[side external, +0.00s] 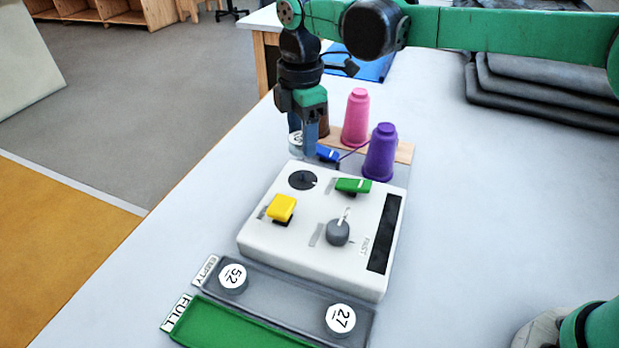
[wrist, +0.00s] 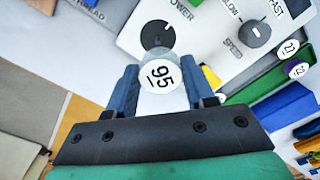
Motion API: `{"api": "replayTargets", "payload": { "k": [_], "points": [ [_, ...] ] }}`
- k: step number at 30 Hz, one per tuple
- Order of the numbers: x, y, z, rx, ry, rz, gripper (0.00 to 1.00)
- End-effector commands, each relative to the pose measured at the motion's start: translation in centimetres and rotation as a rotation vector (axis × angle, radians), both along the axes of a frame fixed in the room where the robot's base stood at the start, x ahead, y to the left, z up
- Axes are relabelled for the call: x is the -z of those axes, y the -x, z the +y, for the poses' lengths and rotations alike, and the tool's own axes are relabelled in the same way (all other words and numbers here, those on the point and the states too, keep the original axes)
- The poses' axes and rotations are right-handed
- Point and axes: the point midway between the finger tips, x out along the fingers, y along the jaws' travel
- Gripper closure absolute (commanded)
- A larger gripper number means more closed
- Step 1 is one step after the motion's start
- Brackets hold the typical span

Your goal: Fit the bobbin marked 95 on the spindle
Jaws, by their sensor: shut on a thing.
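The bobbin marked 95 (wrist: 160,75) is between my gripper's fingers (wrist: 158,88), its numbered face toward the wrist camera. In the side view my gripper (side external: 310,142) points down and is shut on this bobbin (side external: 296,141), which is partly hidden by a finger. They are beyond the far end of the white machine (side external: 290,250). A black disc (side external: 303,180), apparently the spindle's place, lies on the machine top; it also shows in the wrist view (wrist: 157,34), just past the bobbin. The bobbin is apart from the disc. No upright spindle pin can be made out.
Yellow (side external: 281,208), green (side external: 352,186) and blue (side external: 327,154) levers and a grey knob (side external: 338,232) stand up nearby. Pink (side external: 355,117) and purple (side external: 380,152) cones stand behind.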

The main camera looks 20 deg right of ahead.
Motion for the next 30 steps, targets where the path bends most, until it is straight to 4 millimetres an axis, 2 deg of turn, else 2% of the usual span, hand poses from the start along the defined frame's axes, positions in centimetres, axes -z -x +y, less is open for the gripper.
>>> {"api": "replayTargets", "payload": {
  "k": [16,30],
  "points": [
    [4.1,-0.3,-0.3,0.012,0.000,0.000,1.00],
    [4.6,-0.3,-0.3,0.011,0.000,0.000,1.00]
  ]
}}
